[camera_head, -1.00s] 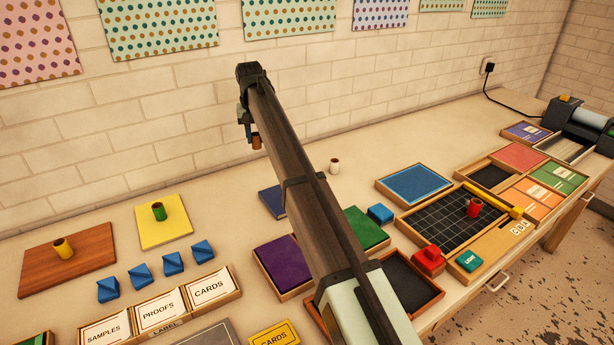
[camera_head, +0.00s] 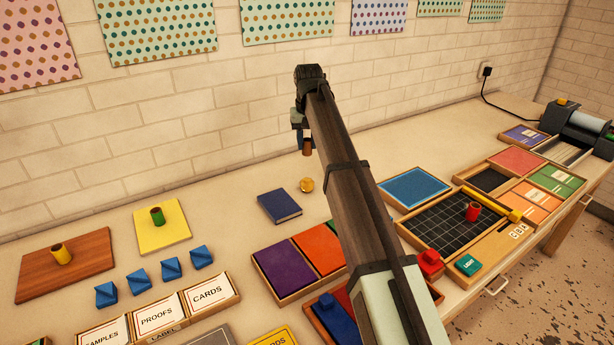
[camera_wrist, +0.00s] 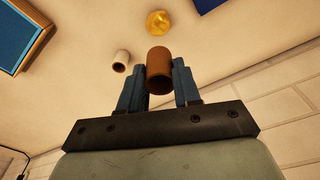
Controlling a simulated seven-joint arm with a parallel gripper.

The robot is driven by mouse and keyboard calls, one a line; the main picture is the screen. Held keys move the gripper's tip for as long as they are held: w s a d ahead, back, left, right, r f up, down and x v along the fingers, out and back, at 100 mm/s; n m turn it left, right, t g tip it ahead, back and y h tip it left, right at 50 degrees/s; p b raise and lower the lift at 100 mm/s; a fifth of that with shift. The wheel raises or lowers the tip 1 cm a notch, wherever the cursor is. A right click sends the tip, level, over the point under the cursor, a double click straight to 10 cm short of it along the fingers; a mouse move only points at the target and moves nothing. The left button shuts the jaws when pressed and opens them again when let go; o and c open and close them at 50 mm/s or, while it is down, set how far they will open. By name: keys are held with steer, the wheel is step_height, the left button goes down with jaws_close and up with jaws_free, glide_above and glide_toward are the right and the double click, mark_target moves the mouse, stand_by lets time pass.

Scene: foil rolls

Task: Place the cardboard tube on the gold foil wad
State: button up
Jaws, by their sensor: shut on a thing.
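My gripper (camera_wrist: 158,78) is shut on a brown cardboard tube (camera_wrist: 158,62), with a blue finger on each side. In the head view the tube (camera_head: 307,150) hangs under the end of my arm, above the table. The gold foil wad (camera_head: 306,185) is a small round lump on the bare table, below the tube in that picture. In the wrist view the wad (camera_wrist: 158,22) lies beyond the tube's far end, apart from it.
A white tube (camera_wrist: 121,62) stands near the wad in the wrist view; my arm hides it in the head view. A dark blue book (camera_head: 279,206) lies left of my arm. Purple and orange panels (camera_head: 284,270) lie nearer.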

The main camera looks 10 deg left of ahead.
steer(key=shift+f, duration=4.75)
steer(key=shift+f, duration=0.1)
steer(key=o, duration=1)
steer(key=r, duration=0.4)
steer(key=s+r, duration=0.1)
steer(key=r, duration=0.7)
steer(key=shift+s+d+r, duration=0.1)
steer(key=shift+s+d, duration=0.1)
steer(key=shift+d, duration=0.05)
